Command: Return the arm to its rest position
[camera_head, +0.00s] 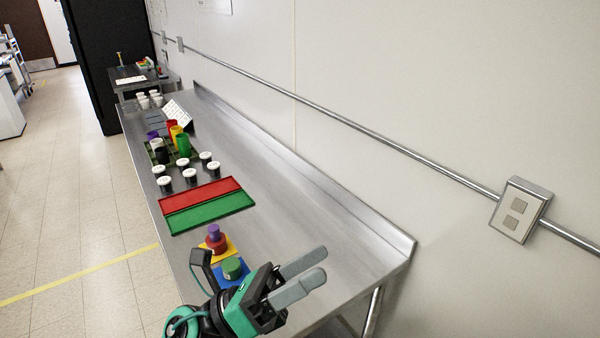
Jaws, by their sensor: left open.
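My left gripper (303,276) is at the bottom middle of the head view, above the near end of the steel counter (290,190). Its two grey fingers point right and stand apart, with nothing between them. The black and green wrist is below and left of the fingers. The wrist partly hides a blue mat (222,276) with a green round piece (232,267) on it. My right gripper does not show.
A yellow mat (232,248) bears a red piece (215,240) with a purple top. Beyond lie a green tray (212,211) and a red tray (200,194), then several dark jars with white lids and coloured cups. A wall with a rail (400,135) bounds the right.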

